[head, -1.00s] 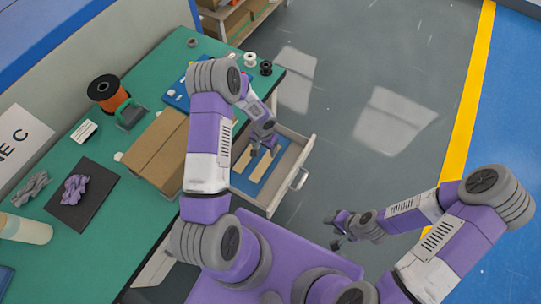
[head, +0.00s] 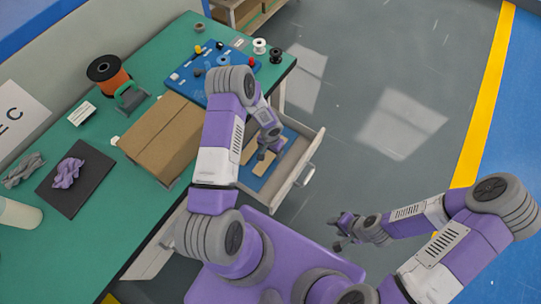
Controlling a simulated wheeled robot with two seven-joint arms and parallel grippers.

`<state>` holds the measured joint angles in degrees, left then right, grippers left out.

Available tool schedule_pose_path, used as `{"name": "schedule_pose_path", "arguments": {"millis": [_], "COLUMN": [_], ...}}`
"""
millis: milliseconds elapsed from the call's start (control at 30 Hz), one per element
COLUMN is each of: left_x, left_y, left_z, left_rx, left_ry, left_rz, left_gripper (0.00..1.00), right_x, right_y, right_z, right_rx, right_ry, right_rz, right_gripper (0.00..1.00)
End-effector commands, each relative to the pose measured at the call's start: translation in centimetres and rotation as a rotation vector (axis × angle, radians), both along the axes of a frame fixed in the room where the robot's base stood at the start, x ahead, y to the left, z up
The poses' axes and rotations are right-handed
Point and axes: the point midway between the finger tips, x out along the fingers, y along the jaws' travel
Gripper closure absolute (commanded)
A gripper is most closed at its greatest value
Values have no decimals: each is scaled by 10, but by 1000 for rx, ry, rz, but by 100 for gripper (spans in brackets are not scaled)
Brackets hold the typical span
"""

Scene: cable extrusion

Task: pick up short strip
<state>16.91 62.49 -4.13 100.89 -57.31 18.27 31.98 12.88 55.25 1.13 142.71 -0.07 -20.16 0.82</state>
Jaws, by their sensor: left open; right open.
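An open drawer (head: 301,172) under the table has a blue bottom (head: 252,182) with tan strips on it. One tan strip (head: 265,163) lies just below my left gripper (head: 268,152) in the picture. Another tan strip (head: 248,151) lies to its left, partly hidden by my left arm. I cannot tell for sure which strip is the short one. My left gripper is open over the drawer with nothing seen between its fingers. Whether it touches a strip is unclear. My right gripper (head: 341,231) is open and empty over the floor, right of the drawer.
The green table (head: 120,215) carries a cardboard box (head: 155,135) left of my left arm. An orange cable spool (head: 106,73), a blue board (head: 190,82) with small parts, small spools (head: 260,46) and a black mat (head: 88,192) are also there. The floor at right is clear.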

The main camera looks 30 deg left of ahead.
Motion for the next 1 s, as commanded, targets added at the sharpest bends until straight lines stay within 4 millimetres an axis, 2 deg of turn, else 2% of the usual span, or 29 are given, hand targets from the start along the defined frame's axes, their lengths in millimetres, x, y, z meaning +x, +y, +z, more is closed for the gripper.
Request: {"name": "schedule_pose_path", "arguments": {"millis": [100, 300, 633, 867, 1000], "left_x": [0, 0, 0, 0, 1], "left_y": [0, 0, 0, 0, 1], "left_z": [-8, -8, -8, -7, 5], "left_rx": [0, 0, 0, 0, 1], "left_ry": [0, -1, 0, 0, -2], "left_rz": [1, 1, 1, 1, 0], "left_gripper": [21, 21, 69, 70, 70], "right_x": [0, 0, 0, 0, 0], "right_y": [0, 0, 0, 0, 0], "right_z": [-2, -2, -2, -1, 2], "right_rx": [0, 0, 0, 0, 0], "right_ry": [0, 0, 0, 0, 0], "right_rz": [0, 0, 0, 0, 0], "right_gripper": [57, 57, 57, 57, 57]}}
